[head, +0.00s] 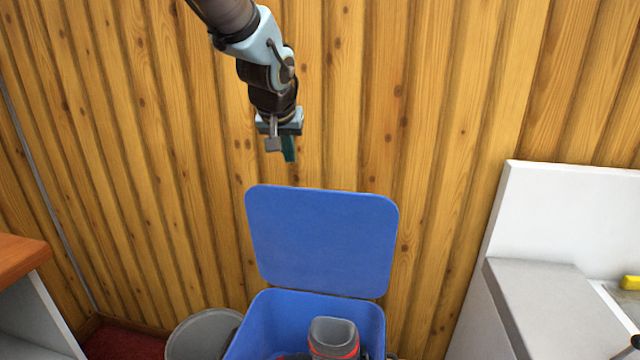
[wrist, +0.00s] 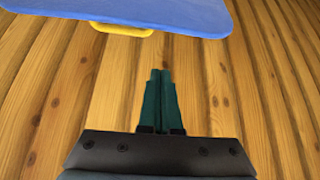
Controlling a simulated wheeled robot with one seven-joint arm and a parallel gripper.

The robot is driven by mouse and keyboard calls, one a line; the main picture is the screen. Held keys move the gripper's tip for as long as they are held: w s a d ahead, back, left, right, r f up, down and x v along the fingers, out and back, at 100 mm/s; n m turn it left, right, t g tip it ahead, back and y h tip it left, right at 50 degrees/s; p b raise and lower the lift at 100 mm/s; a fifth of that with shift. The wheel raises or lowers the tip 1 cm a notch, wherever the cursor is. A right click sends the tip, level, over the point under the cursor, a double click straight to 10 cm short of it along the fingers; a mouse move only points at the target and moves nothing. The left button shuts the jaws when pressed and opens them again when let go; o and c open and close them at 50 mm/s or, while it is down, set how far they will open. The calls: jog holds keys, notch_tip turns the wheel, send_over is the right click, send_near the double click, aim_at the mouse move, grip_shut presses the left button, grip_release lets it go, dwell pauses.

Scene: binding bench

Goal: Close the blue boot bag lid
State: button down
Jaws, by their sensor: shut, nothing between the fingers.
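The blue boot bag (head: 258,325) stands upright with its blue lid (head: 322,240) raised at the back. In the wrist view the lid (wrist: 180,12) fills the top of the picture, with a yellow handle (wrist: 122,30) on its edge. My gripper (head: 289,158) is above the lid's upper edge, a little left of its middle, apart from it. In the wrist view the dark green fingers (wrist: 159,85) are together and empty, below and to the right of the handle in the picture. The handle is hidden in the head view.
A boot (head: 333,335) with a grey top and red trim stands in the bag. A grey bin (head: 203,335) is left of the bag. A wood-topped bench (head: 20,258) is at the left edge, a white and grey bench (head: 545,290) at the right. The wooden wall (head: 440,120) is behind.

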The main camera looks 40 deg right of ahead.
jog(key=s+d+r+m+h, duration=0.1)
jog(key=s+d, duration=0.3)
jog(key=d, duration=0.1)
jog(key=f+p, duration=0.1)
jog(key=f, duration=0.2)
jog(key=w+d+f+p, duration=0.1)
jog(key=f, duration=0.2)
jog(key=f+p, duration=0.1)
jog(key=f, duration=0.1)
jog(key=shift+w+d+f+p, duration=0.25)
jog(key=shift+d+f+p, duration=0.1)
jog(key=shift+f+p, duration=0.05)
jog(key=shift+f, duration=0.1)
